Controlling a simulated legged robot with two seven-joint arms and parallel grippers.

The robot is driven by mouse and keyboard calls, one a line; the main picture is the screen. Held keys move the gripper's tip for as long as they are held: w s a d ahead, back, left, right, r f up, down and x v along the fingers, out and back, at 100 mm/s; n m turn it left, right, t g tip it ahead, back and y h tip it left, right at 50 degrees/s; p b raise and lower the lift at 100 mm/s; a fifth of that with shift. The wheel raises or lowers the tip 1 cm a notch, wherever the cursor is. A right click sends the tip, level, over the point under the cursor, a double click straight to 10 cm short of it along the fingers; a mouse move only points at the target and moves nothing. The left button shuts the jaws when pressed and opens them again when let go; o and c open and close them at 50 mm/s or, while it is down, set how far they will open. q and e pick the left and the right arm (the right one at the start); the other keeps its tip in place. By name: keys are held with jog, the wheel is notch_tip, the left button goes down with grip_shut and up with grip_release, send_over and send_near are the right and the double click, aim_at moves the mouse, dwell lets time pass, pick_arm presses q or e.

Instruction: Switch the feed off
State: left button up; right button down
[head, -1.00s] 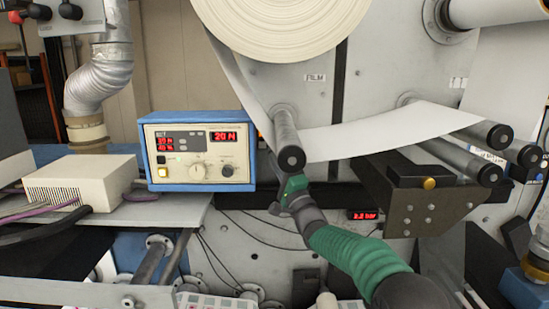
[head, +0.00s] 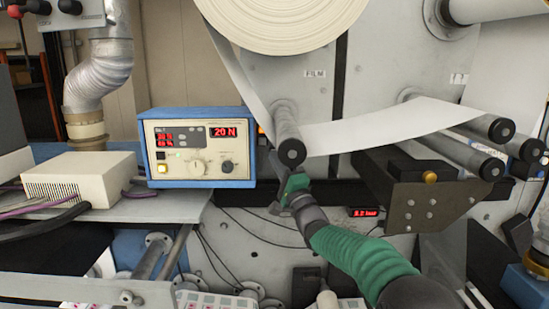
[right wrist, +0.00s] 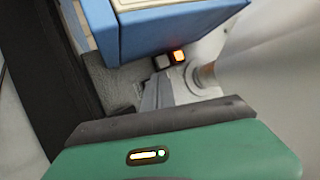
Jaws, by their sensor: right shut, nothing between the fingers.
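Two small square push buttons show in the right wrist view, a grey unlit one (right wrist: 162,62) and one glowing orange (right wrist: 178,56). They sit side by side just past the lower corner of the blue control box (head: 198,148). I cannot read any label on them. In the head view only a sliver of orange glow (head: 262,131) shows at the box's right edge. My right gripper (head: 284,187) is shut and empty, below and right of the box. In the right wrist view its grey fingers (right wrist: 158,92) point toward the buttons, apparently a little short of them. My left gripper is out of view.
A steel roller (head: 288,135) and the white web (head: 390,125) hang close above my right gripper. The box front has knobs and a red 20 N display. A beige box (head: 80,178) with cables sits left. A bracket (head: 425,205) stands right.

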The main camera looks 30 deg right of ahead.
jog(key=s+a+b, duration=0.2)
jog(key=s, duration=0.1)
jog(key=s+b, duration=0.1)
jog(key=shift+s+a, duration=0.15)
jog(key=shift+a, duration=0.25)
jog(key=shift+d, duration=0.15)
dwell(0.4)
